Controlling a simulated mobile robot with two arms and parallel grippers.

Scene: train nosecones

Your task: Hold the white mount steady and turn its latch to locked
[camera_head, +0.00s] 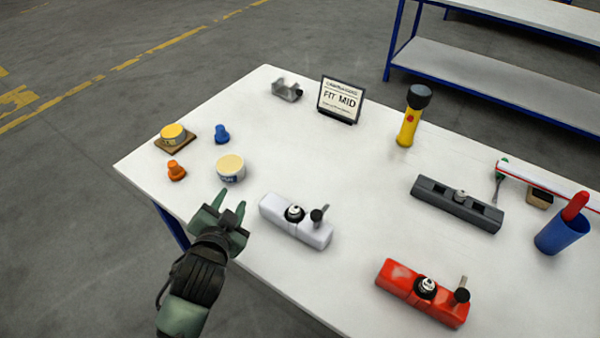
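The white mount (276,210) lies on the white table near its front edge, left of the red one. It has a round black-and-white fitting (294,213) in its middle. A dark latch (318,217) with a rounded lever stands up near its right end. My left gripper (228,208) is to the left of the mount, apart from it. Its green fingers are spread and nothing shows between them. My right gripper is not in view.
A red mount (398,280) and a dark grey mount (455,203) lie to the right. A tub (230,169) stands just beyond my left gripper. A sign (340,100) and yellow flashlight (411,116) stand at the back. The table's middle is clear.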

